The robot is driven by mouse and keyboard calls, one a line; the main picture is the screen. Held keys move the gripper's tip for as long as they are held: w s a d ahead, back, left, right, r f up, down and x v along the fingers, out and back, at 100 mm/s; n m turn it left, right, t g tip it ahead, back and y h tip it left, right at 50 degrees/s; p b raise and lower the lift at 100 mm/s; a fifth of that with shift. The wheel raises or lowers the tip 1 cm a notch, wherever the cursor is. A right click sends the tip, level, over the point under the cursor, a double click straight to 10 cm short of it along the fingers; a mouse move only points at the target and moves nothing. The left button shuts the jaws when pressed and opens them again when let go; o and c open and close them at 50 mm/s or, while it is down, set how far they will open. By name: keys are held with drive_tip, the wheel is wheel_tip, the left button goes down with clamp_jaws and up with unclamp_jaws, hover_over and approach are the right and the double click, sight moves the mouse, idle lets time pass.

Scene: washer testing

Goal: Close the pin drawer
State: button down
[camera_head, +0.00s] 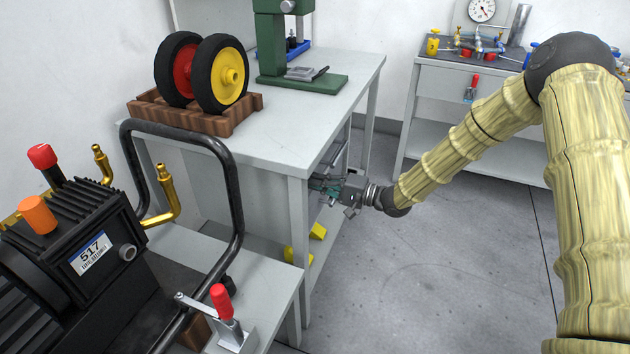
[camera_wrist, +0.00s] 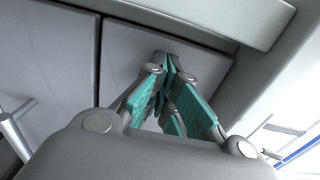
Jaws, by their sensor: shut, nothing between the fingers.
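My gripper (camera_head: 325,187) is at the front side of the grey workbench (camera_head: 262,140), just below its top, beside a front leg. In the wrist view, its teal-padded fingers (camera_wrist: 170,68) are shut with nothing between them. The tips are at a grey drawer front (camera_wrist: 128,58), which I take to be the pin drawer; contact cannot be told for sure. Its handle is not clearly visible behind the fingers. The head view hides most of the drawer fronts behind the bench corner and my gripper, so how far the drawer stands open cannot be told.
A neighbouring grey panel (camera_wrist: 45,55) and a bar handle (camera_wrist: 14,130) are on the left in the wrist view. The wheels (camera_head: 205,75) and green press (camera_head: 285,50) stand on the bench. Yellow items (camera_head: 317,231) lie below. The floor (camera_head: 440,250) is clear.

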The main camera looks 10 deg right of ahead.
drive_tip(key=p+v, duration=0.1)
drive_tip(key=v, duration=1.2)
drive_tip(key=s+a+f+h, duration=0.2)
drive_tip(key=s+f+h, duration=0.4)
drive_tip(key=f, duration=0.5)
drive_tip(key=s+a+f+h, duration=0.1)
drive_tip(key=s+f+h, duration=0.2)
drive_tip(key=s+f, duration=0.7)
drive_tip(key=s+d+f+n+g+h, duration=0.15)
drive_tip(key=s+f, duration=0.25)
drive_tip(key=s, duration=0.4)
drive_tip(key=s+d+f+n+g+h, duration=0.1)
drive_tip(key=s+f+g+h, duration=0.25)
drive_tip(key=s, duration=0.45)
drive_tip(key=s+d+n+g+h+p, duration=0.1)
drive_tip(key=s+d+n+g+h, duration=0.2)
drive_tip(key=s, duration=1)
wheel_tip(320, 180, up, 12)
drive_tip(key=y+p, duration=0.1)
drive_tip(key=p, duration=1.2)
drive_tip(key=shift+d+r, duration=0.25)
drive_tip(key=shift+d, duration=0.05)
drive_tip(key=shift+s+m, duration=0.15)
drive_tip(key=shift+m, duration=0.1)
